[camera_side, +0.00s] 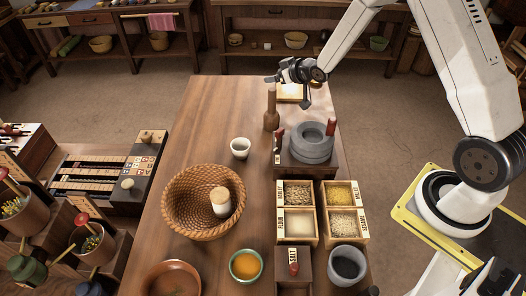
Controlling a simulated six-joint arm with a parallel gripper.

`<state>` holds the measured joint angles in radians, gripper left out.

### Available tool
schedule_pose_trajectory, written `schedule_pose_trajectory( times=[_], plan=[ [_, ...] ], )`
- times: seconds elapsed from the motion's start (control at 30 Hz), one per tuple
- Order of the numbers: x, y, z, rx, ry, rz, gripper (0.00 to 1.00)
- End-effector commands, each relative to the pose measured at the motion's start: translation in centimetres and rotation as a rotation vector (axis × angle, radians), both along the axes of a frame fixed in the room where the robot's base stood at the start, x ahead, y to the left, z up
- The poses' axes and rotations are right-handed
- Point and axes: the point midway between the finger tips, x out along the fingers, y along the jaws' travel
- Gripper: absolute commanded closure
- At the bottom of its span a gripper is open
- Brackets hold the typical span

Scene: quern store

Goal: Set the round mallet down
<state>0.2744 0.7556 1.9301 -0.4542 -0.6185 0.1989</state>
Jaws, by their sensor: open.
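The round mallet (271,118), a brown wooden piece with a thick round lower part and a narrower handle, stands upright on the table near its far end. It is just left of the stone quern (311,144). My gripper (287,92) is open and empty. It shows above and to the right of the mallet's handle, with its fingers spread. I see no contact between the fingers and the mallet, but the exact gap in depth cannot be told.
A white cup (240,148) and a woven basket (178,210) holding a pale cylinder stand left of the quern. Divided grain boxes (298,210) and bowls (246,265) fill the near side. A pale tray (291,97) lies behind the gripper. The far-left tabletop (212,110) is clear.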

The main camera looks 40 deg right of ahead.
Motion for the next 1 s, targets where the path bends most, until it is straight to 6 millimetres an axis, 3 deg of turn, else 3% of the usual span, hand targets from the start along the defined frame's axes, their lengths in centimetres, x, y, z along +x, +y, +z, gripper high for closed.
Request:
schedule_pose_trajectory(
  times=[0.37,0.8,1.0],
  plan=[
    [-8.9,4.6,3.2,-0.034,0.324,-0.061,0.23],
    [-23.2,9.7,4.6,-0.009,0.713,-0.058,0.23],
    [-26.6,10.8,4.7,0.005,0.800,-0.046,0.23]
  ],
)
